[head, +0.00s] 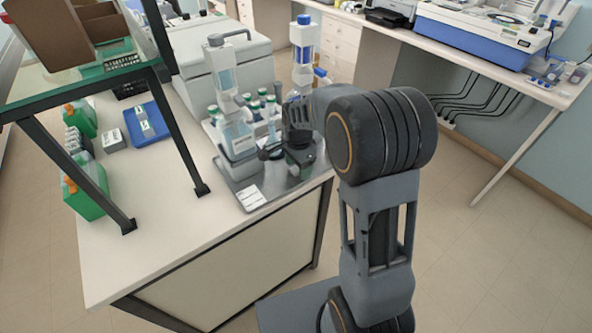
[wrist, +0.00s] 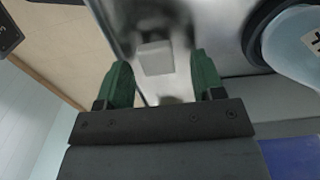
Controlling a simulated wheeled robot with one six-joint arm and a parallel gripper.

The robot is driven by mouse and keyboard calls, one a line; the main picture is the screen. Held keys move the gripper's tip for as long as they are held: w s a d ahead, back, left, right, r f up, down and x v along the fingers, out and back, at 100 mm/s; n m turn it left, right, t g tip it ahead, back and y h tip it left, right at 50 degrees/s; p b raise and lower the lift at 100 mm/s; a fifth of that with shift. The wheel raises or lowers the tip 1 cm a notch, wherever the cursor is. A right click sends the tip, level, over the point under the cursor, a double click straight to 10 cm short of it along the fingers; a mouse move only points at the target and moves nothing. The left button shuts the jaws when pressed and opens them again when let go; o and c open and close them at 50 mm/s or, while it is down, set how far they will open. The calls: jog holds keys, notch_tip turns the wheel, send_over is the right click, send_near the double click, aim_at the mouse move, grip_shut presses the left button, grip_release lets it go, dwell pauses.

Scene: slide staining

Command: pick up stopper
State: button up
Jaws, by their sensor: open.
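In the wrist view my gripper (wrist: 161,64) is open, with one green finger on each side. A small pale, square-ended piece (wrist: 155,58) shows between the fingers, with a gap on both sides. It may be the stopper, but I cannot tell for sure. It appears against the shiny metal tray, which in the head view (head: 272,191) lies at the bench's near right corner. In the head view the dark end of my arm is over the tray among the bottles, and the fingers and stopper cannot be made out there.
Dispenser bottles (head: 234,140) and several small green-capped bottles (head: 270,105) crowd the tray. A clear, rounded vessel (wrist: 292,45) is close at right in the wrist view. A green-framed shelf (head: 85,88) stands over the bench's left side. The bench front (head: 150,235) is clear.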

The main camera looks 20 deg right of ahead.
jog(key=c, duration=1.1)
jog(key=shift+o, duration=0.2)
